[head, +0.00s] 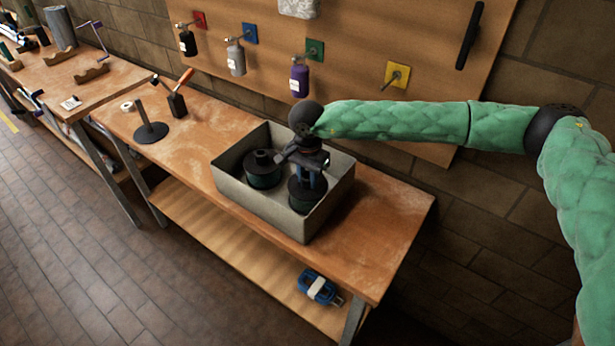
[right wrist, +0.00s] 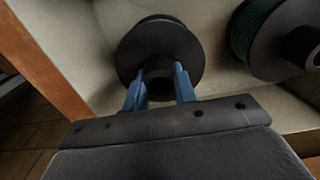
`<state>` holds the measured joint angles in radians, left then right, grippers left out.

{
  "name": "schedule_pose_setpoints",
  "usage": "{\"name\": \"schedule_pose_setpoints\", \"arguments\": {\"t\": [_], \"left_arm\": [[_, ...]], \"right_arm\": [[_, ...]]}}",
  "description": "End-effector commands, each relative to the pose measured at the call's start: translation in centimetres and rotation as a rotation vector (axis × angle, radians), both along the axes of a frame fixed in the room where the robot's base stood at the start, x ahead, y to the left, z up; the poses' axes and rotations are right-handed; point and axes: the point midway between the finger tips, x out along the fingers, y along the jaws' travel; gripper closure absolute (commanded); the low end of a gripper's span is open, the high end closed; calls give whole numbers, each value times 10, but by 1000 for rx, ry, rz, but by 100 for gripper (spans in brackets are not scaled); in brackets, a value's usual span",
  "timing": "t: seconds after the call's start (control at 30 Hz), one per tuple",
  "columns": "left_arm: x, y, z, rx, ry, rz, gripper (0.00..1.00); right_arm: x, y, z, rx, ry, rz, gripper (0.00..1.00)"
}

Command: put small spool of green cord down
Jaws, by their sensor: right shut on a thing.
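My right gripper (head: 312,178) reaches down into the grey open bin (head: 238,200) on the workbench. Its blue fingers are shut on the dark hub of a spool (head: 307,197), which is in the right part of the bin. In the right wrist view the fingers (right wrist: 160,88) grip this hub from both sides, above the black flange (right wrist: 190,50). Whether the spool touches the bin floor I cannot tell. A second spool (head: 264,170) with dark green cord stands upright in the left part of the bin; it also shows in the right wrist view (right wrist: 265,40). My left gripper is out of view.
The bench top (head: 375,230) is clear right of the bin. Left of it stands a post on a round base (head: 150,132). A pegboard (head: 350,30) with hanging bottles rises behind. A blue item (head: 318,288) lies on the lower shelf.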

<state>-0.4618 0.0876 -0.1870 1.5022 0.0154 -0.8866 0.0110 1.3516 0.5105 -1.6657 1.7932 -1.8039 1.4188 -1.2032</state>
Motion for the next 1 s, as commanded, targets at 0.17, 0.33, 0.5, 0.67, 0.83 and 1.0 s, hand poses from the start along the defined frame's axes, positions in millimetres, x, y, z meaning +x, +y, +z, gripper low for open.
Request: {"name": "schedule_pose_setpoints", "arguments": {"t": [0.17,0.33,0.5,0.67,0.83,1.0], "left_arm": [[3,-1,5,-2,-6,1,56],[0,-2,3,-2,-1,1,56],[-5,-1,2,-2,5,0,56],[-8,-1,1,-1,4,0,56],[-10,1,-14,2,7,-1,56],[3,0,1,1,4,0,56]], "right_arm": [[0,0,0,0,0,0,56],[0,0,0,0,0,0,51],[0,0,0,0,0,0,51],[0,0,2,0,0,0,51],[1,0,6,0,-1,0,51],[0,0,19,2,-1,0,51]]}}
